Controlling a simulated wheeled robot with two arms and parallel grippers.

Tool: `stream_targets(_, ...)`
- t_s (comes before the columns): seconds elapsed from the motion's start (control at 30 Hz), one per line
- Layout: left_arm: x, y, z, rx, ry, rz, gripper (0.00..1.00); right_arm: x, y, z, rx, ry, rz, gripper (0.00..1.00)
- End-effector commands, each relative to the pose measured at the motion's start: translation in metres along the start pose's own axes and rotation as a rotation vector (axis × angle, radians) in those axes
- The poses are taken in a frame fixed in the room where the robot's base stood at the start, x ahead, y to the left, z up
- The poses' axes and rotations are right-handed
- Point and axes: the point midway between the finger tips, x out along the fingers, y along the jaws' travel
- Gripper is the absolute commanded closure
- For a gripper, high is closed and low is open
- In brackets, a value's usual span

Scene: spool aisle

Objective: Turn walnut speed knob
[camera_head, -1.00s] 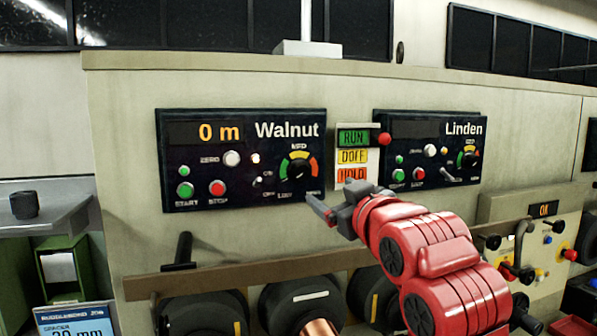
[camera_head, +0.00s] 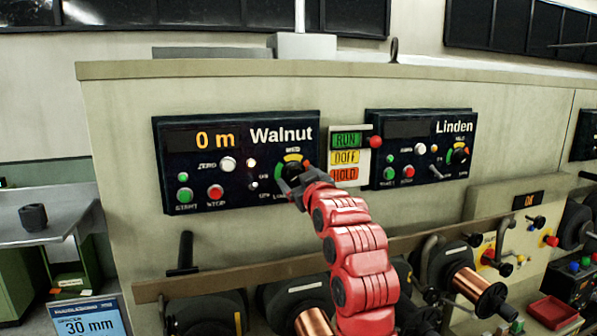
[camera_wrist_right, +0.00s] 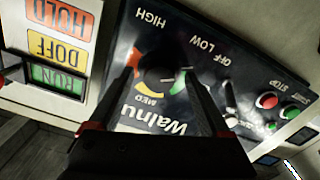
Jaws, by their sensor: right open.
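The Walnut panel (camera_head: 235,189) is a dark box on the beige wall, with "0 m" on its display. Its black speed knob (camera_head: 293,170) sits in a green, yellow and red scale and is partly hidden by my right gripper (camera_head: 287,187) in the head view. In the right wrist view the knob (camera_wrist_right: 159,76) shows between the two fingers of my right gripper (camera_wrist_right: 163,88), which are open on either side of it and apart from it. The view is turned, with LOW and HIGH toward the top. My left gripper is not in view.
The Linden panel (camera_head: 420,150) is to the right. Between the panels is a RUN/DOFF/HOLD sign (camera_head: 345,157) with a red ball (camera_head: 375,142) beside it. A brown rail (camera_head: 230,276) runs below, with copper spools (camera_head: 472,285) near it. A grey table (camera_head: 40,232) stands at left.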

Motion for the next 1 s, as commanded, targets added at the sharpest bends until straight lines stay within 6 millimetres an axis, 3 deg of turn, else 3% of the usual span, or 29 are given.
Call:
stream_targets(0.27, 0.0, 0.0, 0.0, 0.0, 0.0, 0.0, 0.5, 0.001, 0.0, 0.0, 0.0, 0.001, 0.0, 0.19)
stream_targets(0.7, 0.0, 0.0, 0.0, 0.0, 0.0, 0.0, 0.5, 0.001, 0.0, 0.0, 0.0, 0.001, 0.0, 0.98)
stream_targets(1.0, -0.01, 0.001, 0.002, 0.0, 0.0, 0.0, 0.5, 0.0, -0.001, 0.002, 0.029, 0.003, 0.001, 1.0)
